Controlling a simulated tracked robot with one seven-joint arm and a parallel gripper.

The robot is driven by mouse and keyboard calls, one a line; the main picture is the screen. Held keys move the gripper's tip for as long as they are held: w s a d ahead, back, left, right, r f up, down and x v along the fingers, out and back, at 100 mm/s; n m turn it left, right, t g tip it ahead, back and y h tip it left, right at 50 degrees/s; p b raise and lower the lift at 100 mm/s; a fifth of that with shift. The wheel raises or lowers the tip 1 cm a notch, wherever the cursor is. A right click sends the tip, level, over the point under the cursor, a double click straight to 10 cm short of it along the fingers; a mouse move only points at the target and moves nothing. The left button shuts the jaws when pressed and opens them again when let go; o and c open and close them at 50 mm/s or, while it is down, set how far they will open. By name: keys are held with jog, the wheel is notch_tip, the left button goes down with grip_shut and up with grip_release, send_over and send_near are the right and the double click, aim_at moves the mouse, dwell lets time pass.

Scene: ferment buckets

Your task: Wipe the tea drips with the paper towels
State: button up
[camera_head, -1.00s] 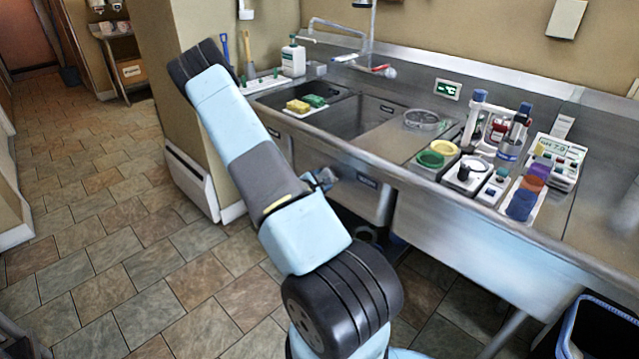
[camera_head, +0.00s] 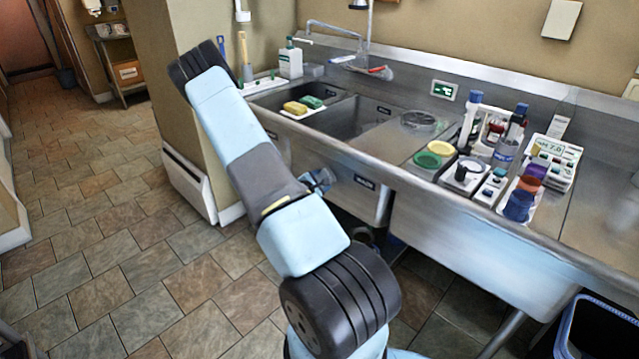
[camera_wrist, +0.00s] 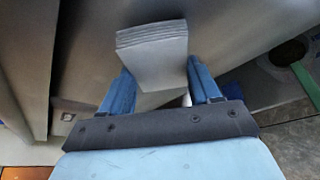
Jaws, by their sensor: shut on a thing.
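The paper towels (camera_wrist: 152,50) are a white folded stack in the wrist view. My gripper (camera_wrist: 160,80) has its two blue fingers on either side of the stack's lower part and is shut on it. The stack stands out beyond the fingertips, in front of a grey metal surface; I cannot tell whether it touches that surface. In the head view my arm hides most of the gripper, and the towels cannot be made out there. I cannot make out any tea drips in either view.
A steel sink counter (camera_head: 450,225) runs along the wall. It carries yellow and green sponges (camera_head: 303,106), a yellow lid (camera_head: 441,148), a green lid (camera_head: 427,160), bottles (camera_head: 471,115) and a pH meter (camera_head: 556,160). A blue-lined bin (camera_head: 600,325) stands at lower right. Tiled floor at left is clear.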

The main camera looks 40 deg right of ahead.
jog(key=shift+d, duration=0.65)
jog(key=s, duration=0.4)
jog(key=shift+d, duration=0.2)
dwell(0.4)
jog(key=shift+w, duration=0.15)
jog(key=shift+w+r, duration=0.2)
jog(key=shift+w, duration=1.8)
